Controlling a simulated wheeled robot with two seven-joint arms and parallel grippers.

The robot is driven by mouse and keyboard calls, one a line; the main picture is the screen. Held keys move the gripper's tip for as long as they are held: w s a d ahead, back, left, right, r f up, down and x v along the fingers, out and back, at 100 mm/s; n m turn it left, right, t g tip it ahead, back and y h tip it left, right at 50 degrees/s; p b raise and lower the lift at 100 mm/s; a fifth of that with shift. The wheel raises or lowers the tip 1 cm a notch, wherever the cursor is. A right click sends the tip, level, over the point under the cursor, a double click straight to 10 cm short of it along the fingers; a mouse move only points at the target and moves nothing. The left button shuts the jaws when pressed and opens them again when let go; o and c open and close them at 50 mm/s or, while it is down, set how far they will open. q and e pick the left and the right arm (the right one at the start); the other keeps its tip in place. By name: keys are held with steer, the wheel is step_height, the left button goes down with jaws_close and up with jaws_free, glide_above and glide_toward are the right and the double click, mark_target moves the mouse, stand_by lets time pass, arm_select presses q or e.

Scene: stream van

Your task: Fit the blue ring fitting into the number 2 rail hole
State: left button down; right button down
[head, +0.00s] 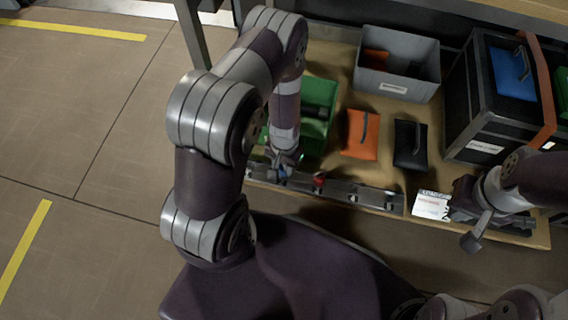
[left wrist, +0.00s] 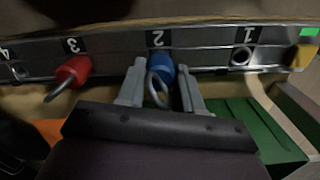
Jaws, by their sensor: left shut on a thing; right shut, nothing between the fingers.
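The rail (left wrist: 210,57) bears printed numbers 4, 3, 2 and 1, and also runs along the bench front in the head view (head: 345,190). My left gripper (left wrist: 161,88) is shut on the blue ring fitting (left wrist: 161,65), with its metal ring between the fingers. The fitting's blue body is against the rail just below number 2 and covers that hole; how deep it sits cannot be told. In the head view the blue fitting (head: 283,172) shows small beneath the gripper. My right gripper (head: 472,241) is shut and empty, at the right end of the bench.
A red fitting (left wrist: 73,70) sits at number 3. Hole 1 (left wrist: 241,56) is empty, and a yellow piece (left wrist: 302,57) is beyond it. A green bin (head: 318,95), orange pouch (head: 360,135), black pouch (head: 410,143) and grey bin (head: 398,65) stand behind the rail.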

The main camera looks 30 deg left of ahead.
arm_select(q)
steer(key=shift+f+b, duration=0.4)
steer(key=shift+f, duration=0.25)
steer(key=c, duration=0.7)
jaws_free()
steer(key=shift+r, duration=0.1)
steer(key=shift+o, duration=0.2)
step_height(320, 180, up, 13)
steer(key=p, duration=0.8)
steer(key=shift+w+p, duration=0.25)
steer(key=shift+p, duration=0.05)
steer(key=shift+a+f, duration=0.1)
steer(key=shift+f, duration=0.1)
